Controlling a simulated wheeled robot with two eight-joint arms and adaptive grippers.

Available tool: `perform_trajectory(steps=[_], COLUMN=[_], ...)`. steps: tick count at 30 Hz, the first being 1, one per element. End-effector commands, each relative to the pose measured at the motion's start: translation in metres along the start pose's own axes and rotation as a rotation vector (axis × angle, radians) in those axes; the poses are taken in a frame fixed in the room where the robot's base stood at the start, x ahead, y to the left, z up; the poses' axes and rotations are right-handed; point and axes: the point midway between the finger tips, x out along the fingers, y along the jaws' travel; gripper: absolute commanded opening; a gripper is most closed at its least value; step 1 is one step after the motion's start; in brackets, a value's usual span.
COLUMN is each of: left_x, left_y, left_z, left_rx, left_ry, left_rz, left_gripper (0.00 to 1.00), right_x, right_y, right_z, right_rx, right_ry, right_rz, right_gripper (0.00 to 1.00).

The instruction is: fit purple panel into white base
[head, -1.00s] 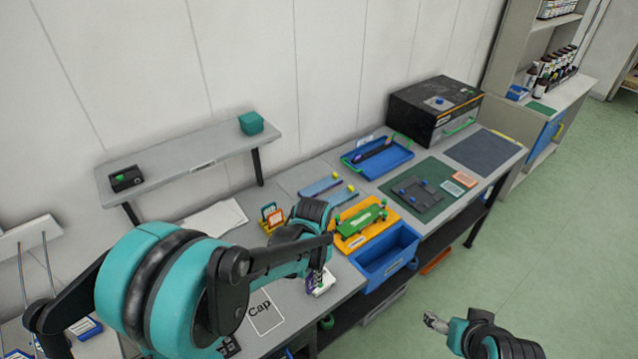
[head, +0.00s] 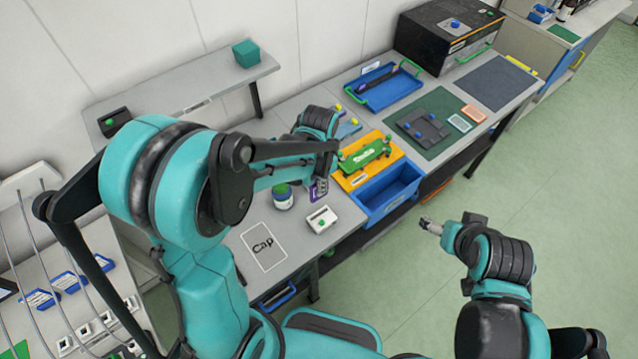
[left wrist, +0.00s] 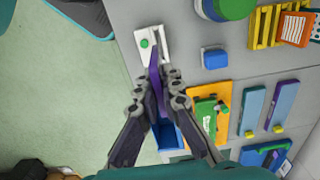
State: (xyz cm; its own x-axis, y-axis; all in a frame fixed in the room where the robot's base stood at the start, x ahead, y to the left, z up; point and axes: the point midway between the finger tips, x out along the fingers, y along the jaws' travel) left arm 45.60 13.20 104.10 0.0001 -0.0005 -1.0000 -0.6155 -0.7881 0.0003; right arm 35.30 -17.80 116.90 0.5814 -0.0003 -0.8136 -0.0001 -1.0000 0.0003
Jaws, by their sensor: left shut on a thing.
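The purple panel (head: 319,190) is gripped by my left gripper (left wrist: 158,88), whose fingers close on it from both sides. In the head view the panel hangs upright just behind the white base, and the arm partly hides it. The white base (head: 321,219) sits near the table's front edge with a green button on top; it also shows in the left wrist view (left wrist: 165,48). There the panel's far end overlaps the base's edge in the picture; I cannot tell whether they touch. My right gripper (head: 430,226) is over the floor, away from the table; its jaw state is unclear.
A green-lidded jar (head: 283,196) stands left of the panel. A blue bin (head: 390,193) and an orange tray (head: 391,153) with a green part stand to the right.

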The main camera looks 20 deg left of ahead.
Motion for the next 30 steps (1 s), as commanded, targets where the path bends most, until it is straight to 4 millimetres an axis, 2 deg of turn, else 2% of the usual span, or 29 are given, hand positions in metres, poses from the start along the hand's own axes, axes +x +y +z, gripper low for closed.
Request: perform_trajectory(steps=[3, 13, 14, 17, 23, 30], left_x=[0.010, 0.011, 0.011, 0.011, 0.011, 0.011], left_y=[0.000, 0.000, 0.000, 0.000, 0.000, 0.000], left_z=[0.000, 0.000, 0.000, 0.000, 0.000, 0.000], left_rx=[0.000, 0.000, 0.000, 0.000, 0.000, 0.000], left_ry=[0.000, 0.000, 0.000, 0.000, 0.000, 0.000], left_rz=[0.000, 0.000, 0.000, 0.000, 0.000, 0.000], left_gripper=[0.00, 0.00, 0.00, 0.00, 0.00, 0.00], right_x=[0.006, 0.006, 0.006, 0.006, 0.011, 0.035], right_y=[0.000, 0.000, 0.000, -0.001, -0.015, -0.050], right_z=[0.004, 0.004, 0.004, 0.003, -0.016, -0.050], right_rx=[0.000, 0.000, 0.000, 0.007, 0.082, 0.244], right_ry=[0.000, 0.000, 0.000, -0.006, -0.079, -0.255], right_rz=[0.000, 0.000, 0.000, -0.004, -0.042, -0.110], right_gripper=[0.77, 0.77, 0.71, 0.71, 0.71, 0.71])
